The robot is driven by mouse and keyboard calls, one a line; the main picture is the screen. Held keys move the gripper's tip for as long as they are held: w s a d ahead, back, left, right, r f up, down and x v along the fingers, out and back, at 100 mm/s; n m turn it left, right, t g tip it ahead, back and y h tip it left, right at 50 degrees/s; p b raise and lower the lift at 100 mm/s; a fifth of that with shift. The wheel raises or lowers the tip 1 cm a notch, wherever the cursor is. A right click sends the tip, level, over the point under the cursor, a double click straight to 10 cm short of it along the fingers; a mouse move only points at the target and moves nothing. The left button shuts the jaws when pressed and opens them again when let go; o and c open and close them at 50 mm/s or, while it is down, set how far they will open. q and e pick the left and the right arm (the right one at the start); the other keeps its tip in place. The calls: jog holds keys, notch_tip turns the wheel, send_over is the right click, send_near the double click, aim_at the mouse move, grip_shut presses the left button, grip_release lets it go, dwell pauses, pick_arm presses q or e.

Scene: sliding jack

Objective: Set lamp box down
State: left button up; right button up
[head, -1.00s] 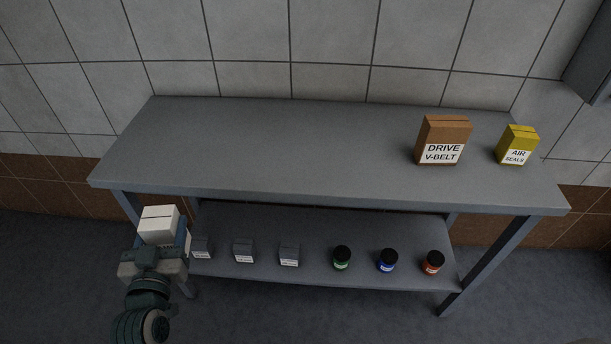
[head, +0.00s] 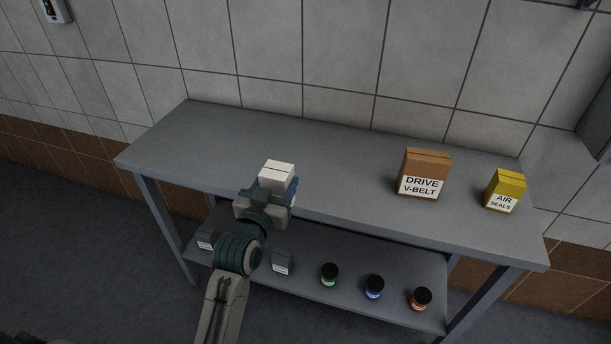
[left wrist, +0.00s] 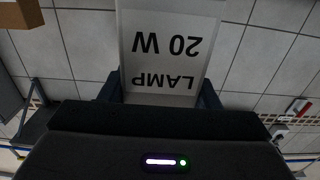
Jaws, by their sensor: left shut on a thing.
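The lamp box is white and shows in the head view (head: 277,174). Its label reads "LAMP 20 W" upside down in the left wrist view (left wrist: 165,50). My left gripper (head: 268,193) is shut on the box, with a finger on each side of it in the left wrist view. In the head view the gripper and box appear over the front part of the grey table top (head: 340,150); whether the box touches the top cannot be told. The box's lower part is hidden by the gripper. My right gripper is not in view.
A brown "DRIVE V-BELT" box (head: 424,174) and a yellow "AIR SEALS" box (head: 505,191) stand on the right of the table top. The lower shelf holds small grey boxes (head: 283,263) and green, blue and red jars (head: 374,287). The top's left and middle are clear.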

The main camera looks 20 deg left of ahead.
pick_arm(q)
jog(key=w+d+f+p, duration=0.1)
jog(key=w, duration=0.2)
jog(key=w+f, duration=0.1)
jog(key=w, duration=0.2)
jog(key=w+d+f+p, duration=0.1)
jog(key=w+f, duration=0.1)
jog(key=w, duration=0.1)
jog(key=shift+d+p, duration=0.3)
jog(key=shift+f, duration=0.2)
jog(key=shift+f, duration=0.2)
jog(key=o, duration=1.1)
jog(key=shift+c, duration=0.2)
jog(key=shift+r, duration=0.2)
